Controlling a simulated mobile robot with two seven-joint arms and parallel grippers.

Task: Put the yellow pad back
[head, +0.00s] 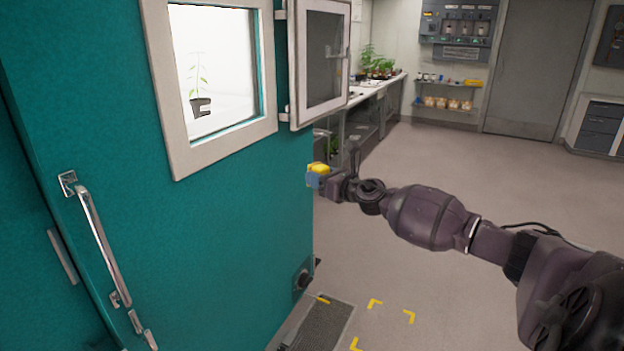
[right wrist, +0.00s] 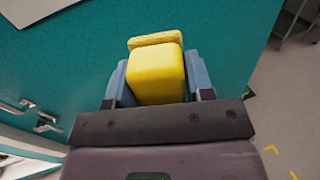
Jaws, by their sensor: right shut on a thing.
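The yellow pad (right wrist: 157,75) is a block with a rougher, darker yellow layer at its far end. My right gripper (right wrist: 158,88) is shut on it, with a blue finger on each side. In the head view the yellow pad (head: 318,168) shows small at the end of my right arm, beside the right edge of the teal chamber. The right gripper (head: 316,177) is raised above the floor there. In the right wrist view the pad's far end faces the teal wall; I cannot tell whether it touches. My left gripper is not in view.
The teal chamber (head: 200,230) fills the left, with a window (head: 215,70), its open cover (head: 322,65) and a long handle (head: 103,240). A counter (head: 375,95) with plants and a shelf (head: 445,108) stand behind. A dark mat (head: 320,325) and yellow floor marks (head: 375,303) lie below. Floor at right is clear.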

